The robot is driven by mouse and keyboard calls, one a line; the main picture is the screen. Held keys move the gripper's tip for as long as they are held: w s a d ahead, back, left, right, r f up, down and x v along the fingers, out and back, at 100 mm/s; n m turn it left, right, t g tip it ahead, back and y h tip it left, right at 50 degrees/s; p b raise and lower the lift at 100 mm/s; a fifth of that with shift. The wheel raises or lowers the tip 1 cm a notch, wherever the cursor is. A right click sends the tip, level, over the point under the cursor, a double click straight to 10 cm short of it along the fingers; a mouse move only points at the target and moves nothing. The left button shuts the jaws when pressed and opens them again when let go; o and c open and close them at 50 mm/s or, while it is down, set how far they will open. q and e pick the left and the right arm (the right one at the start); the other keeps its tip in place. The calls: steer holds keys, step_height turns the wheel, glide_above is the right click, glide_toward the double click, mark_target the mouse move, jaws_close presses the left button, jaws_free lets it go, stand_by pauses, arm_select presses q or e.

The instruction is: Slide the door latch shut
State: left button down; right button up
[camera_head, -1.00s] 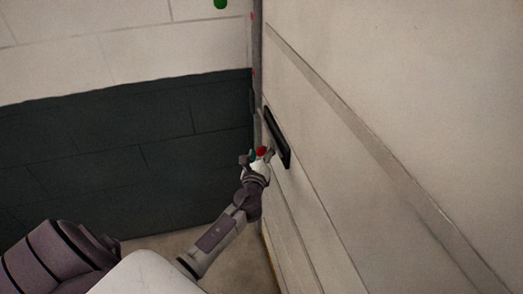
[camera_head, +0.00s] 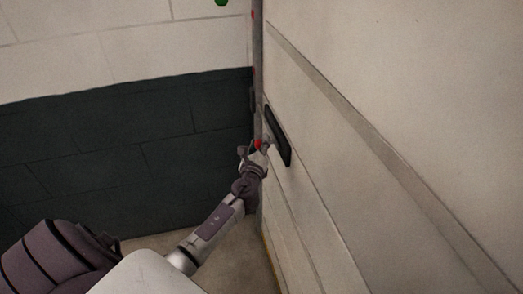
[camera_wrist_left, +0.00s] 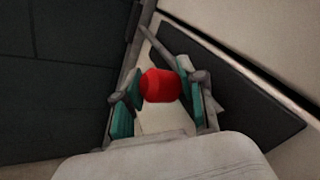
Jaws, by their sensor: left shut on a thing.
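The latch's red knob (camera_head: 258,144) is at the left edge of the white door (camera_head: 370,80), beside a dark plate (camera_head: 280,137). In the left wrist view the red knob (camera_wrist_left: 161,85) sits between the fingers of my left gripper (camera_wrist_left: 155,100), with a grey bar running up and away beside it. My left gripper (camera_head: 256,153) is shut on the red knob at the door edge. In the head view its fingers hide part of the knob. The latch's catch cannot be made out. My right gripper is not in view.
A wall with a dark lower part (camera_head: 120,150) and pale upper blocks stands left of the door. A narrow grey frame post (camera_head: 257,50) with small red marks runs up the door edge. A green round thing (camera_head: 221,2) shows at the top. Bare floor lies below.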

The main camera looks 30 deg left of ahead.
arm_select(q)
steer(key=w+a, duration=0.2)
steer(key=shift+w+a+b, duration=0.15)
steer(key=shift+a+b, duration=0.2)
steer(key=c, duration=0.9)
jaws_free()
steer(key=shift+c, duration=0.2)
steer(key=shift+o, duration=1.4)
steer(key=shift+w+a+f, duration=0.1)
steer(key=shift+w+f, duration=0.1)
steer(key=v, duration=1.2)
steer(key=shift+r, duration=0.1)
